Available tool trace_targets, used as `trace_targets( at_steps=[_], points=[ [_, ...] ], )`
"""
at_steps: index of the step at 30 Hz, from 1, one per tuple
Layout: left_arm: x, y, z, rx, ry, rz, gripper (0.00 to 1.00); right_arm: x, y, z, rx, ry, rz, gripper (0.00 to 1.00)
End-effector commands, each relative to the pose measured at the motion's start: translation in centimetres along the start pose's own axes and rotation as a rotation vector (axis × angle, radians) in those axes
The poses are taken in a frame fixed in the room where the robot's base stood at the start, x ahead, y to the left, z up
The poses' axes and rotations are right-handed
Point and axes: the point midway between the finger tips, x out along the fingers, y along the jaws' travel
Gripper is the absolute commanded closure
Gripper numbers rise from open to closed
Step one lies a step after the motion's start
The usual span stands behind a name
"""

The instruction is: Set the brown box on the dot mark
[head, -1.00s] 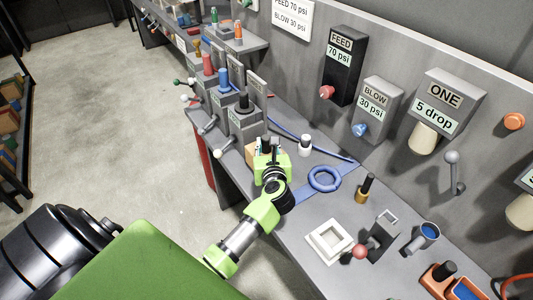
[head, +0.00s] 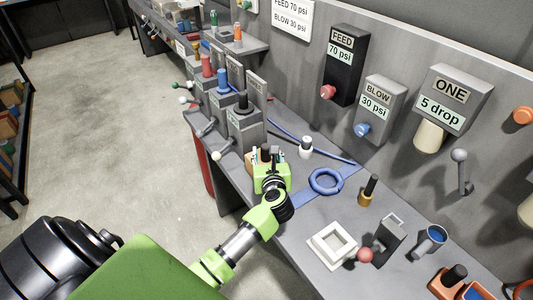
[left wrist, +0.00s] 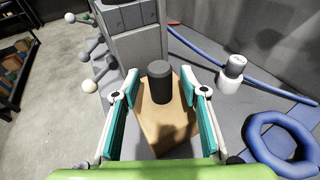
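The brown box (left wrist: 168,128) stands on the bench below the gripper in the left wrist view, with a dark cylindrical knob (left wrist: 160,82) on top. In the head view a small part of the box (head: 250,160) shows beside the gripper; the rest is hidden. My left gripper (head: 265,157) is open, its two teal-padded fingers (left wrist: 161,108) on either side of the box. A gap shows between the left finger and the box; contact on the right side is unclear. I cannot make out the dot mark. My right gripper is not in view.
A grey block with a black knob (head: 243,128) stands just behind the box. The bench's front edge is close to the left.

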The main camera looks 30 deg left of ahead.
Motion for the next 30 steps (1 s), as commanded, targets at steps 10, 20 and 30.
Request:
trace_targets(
  at_steps=[10,20,30],
  points=[
    [-0.1,0.0,0.4,0.001,-0.001,-0.001,0.61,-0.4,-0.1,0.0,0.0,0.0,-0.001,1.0],
    [-5.2,-0.1,-0.1,-0.005,0.002,-0.003,0.61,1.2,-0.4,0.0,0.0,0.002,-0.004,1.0],
    [-11.1,0.0,0.1,-0.001,0.001,-0.001,0.61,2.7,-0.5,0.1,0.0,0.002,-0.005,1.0]
  ],
)
